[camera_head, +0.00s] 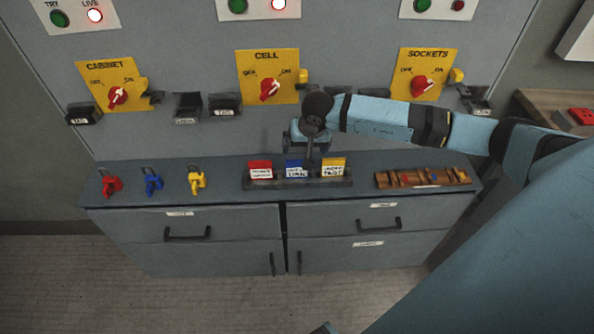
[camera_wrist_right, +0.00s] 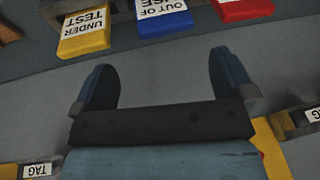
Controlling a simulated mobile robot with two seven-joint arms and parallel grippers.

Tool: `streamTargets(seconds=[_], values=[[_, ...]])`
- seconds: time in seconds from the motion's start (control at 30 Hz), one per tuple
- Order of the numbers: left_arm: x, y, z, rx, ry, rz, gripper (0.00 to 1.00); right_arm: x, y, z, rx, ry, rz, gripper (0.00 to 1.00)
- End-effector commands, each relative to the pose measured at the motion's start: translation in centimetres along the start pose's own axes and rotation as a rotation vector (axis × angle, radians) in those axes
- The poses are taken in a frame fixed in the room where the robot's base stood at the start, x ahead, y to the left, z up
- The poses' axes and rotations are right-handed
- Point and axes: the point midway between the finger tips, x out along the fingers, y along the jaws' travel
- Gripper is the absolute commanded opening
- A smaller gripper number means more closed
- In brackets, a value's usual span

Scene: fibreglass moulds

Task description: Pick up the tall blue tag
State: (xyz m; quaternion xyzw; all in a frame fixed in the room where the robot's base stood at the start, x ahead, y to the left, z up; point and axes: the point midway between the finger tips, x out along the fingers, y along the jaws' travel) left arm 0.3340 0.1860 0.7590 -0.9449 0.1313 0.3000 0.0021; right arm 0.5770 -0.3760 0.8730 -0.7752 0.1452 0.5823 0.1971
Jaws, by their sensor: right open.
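The tall blue tag (camera_head: 296,168) stands between a red tag (camera_head: 260,169) and a yellow tag (camera_head: 333,167) in a dark rack (camera_head: 300,183) on the cabinet top. In the right wrist view the blue tag (camera_wrist_right: 164,19) shows at the top, labelled "OUT OF USE", with its upper part cut by the frame edge. My right gripper (camera_head: 308,147) is above and behind the tags in the head view. In the wrist view its two fingers (camera_wrist_right: 164,80) are apart with nothing between them, and the blue tag lies beyond them, not touched. My left gripper is not seen.
Red (camera_head: 111,184), blue (camera_head: 152,181) and yellow (camera_head: 196,180) padlocks stand on the left of the cabinet top. A wooden tray (camera_head: 423,178) lies at the right. Behind rises a panel with yellow-backed red switches (camera_head: 269,90) and small black holders (camera_head: 187,107) jutting out.

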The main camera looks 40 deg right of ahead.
Motion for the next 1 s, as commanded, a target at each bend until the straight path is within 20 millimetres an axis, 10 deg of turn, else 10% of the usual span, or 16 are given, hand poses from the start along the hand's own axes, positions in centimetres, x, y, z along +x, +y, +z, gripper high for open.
streamTargets(seconds=[0.6,0.93,1.0], values=[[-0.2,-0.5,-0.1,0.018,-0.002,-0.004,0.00,7.3,-0.6,1.0,0.004,-0.003,-0.001,1.00],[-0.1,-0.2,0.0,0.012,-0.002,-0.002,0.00,8.0,-0.6,0.9,0.003,-0.001,-0.003,1.00],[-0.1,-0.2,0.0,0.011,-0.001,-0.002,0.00,8.0,-0.6,0.9,0.003,-0.001,-0.003,0.84]])
